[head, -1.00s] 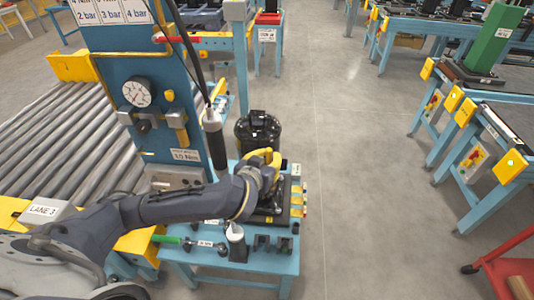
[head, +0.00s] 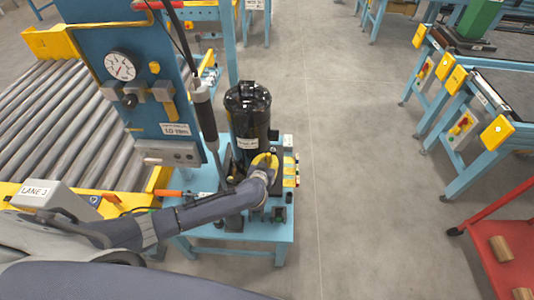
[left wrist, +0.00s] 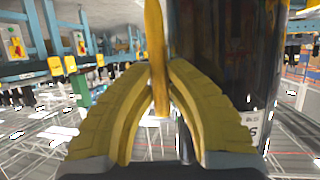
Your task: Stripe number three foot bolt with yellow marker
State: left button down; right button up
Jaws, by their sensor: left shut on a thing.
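My left gripper (head: 264,162) has yellow fingers and is at the lower front right of the black compressor (head: 248,112). In the left wrist view the gripper's fingers (left wrist: 160,100) are shut on a slim yellow marker (left wrist: 155,45), which stands roughly upright between them. The compressor's dark, shiny side (left wrist: 220,60) rises just right of the marker there, with a white label low on it. The compressor stands upright on the blue bench (head: 262,232). I cannot make out the foot bolts or their numbers; the gripper covers part of the base. My right gripper is not in view.
A blue panel with a gauge (head: 120,66) stands left of the compressor, and a dark hanging tool (head: 204,112) is close beside it. Small black holders (head: 277,214) are at the bench's front. A roller conveyor (head: 60,125) lies left.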

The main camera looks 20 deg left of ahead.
pick_arm(q)
jog(key=shift+w+f+m+h, duration=0.3)
jog(key=shift+w+f, duration=0.2)
jog(key=shift+w+d+r, duration=0.1)
jog(key=shift+d+r, duration=0.05)
jog(key=shift+d, duration=0.4)
jog(key=shift+f, duration=2)
jog(key=shift+f, duration=0.5)
jog(key=shift+r, duration=0.1)
jog(key=shift+r, duration=2.4)
